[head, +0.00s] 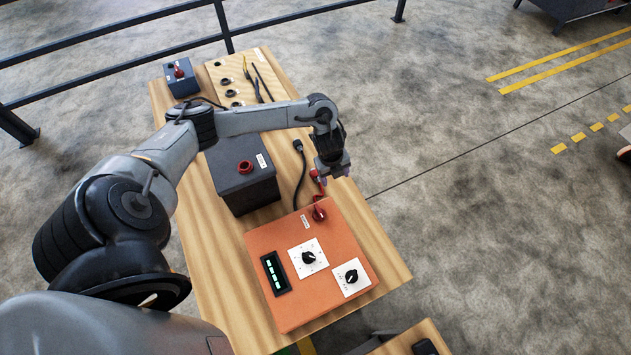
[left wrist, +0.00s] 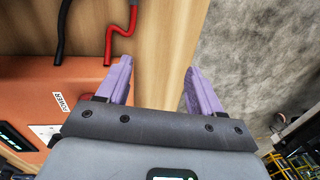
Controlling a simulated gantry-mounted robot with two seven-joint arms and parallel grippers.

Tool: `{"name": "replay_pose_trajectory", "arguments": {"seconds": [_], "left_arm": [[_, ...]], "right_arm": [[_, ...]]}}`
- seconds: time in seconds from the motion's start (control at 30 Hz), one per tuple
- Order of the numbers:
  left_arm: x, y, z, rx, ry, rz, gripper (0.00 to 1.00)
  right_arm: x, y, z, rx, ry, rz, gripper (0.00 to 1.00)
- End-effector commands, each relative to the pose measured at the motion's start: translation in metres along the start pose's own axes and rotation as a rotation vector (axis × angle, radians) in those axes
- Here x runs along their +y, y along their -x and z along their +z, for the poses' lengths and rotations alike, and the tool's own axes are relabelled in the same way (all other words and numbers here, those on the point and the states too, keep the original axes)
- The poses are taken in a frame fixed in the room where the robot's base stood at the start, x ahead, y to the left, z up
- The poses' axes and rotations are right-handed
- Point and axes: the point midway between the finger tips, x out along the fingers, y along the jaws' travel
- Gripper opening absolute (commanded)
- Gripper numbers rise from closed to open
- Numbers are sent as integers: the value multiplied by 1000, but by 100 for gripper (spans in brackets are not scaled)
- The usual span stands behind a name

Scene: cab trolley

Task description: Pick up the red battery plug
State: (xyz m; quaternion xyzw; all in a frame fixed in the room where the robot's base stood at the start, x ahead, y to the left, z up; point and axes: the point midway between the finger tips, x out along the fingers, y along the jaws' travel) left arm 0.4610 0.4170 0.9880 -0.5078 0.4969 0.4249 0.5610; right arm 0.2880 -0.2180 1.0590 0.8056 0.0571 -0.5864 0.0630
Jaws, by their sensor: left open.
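My left gripper (head: 336,172) hangs over the right edge of the wooden table, and its purple fingers are open and empty in the left wrist view (left wrist: 157,68). A red cable (head: 321,191) rises from the orange panel box to a red end, which I take to be the red battery plug (head: 315,174), just left of the gripper and partly hidden by it. In the left wrist view the red cable (left wrist: 120,45) lies left of the fingers and runs out at the top edge, so the plug is not clear there. My right gripper is not in view.
The orange panel box (head: 272,236) carries dials, a display and a red knob (head: 319,214). A dark box with a red socket (head: 245,167) stands behind it. A black cable (head: 299,170) lies between them. A board with holes (head: 215,73) and a small dark box (head: 181,83) are farther back.

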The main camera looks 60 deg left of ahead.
Motion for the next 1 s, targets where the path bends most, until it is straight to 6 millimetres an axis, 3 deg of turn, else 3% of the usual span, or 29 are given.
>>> {"name": "replay_pose_trajectory", "arguments": {"seconds": [0.03,0.1,0.23,0.6,0.87,1.0], "left_arm": [[6,1,26,-14,13,36,66],[15,8,50,-19,30,81,66],[29,15,74,-16,56,133,66],[39,-26,81,-13,63,149,66],[40,-37,81,-14,63,150,66],[42,-54,80,-12,64,150,66]], "right_arm": [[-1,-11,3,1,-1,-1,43],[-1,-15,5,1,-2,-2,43],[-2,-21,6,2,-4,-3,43],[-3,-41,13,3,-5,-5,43],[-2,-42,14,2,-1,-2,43],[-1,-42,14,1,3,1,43]]}}
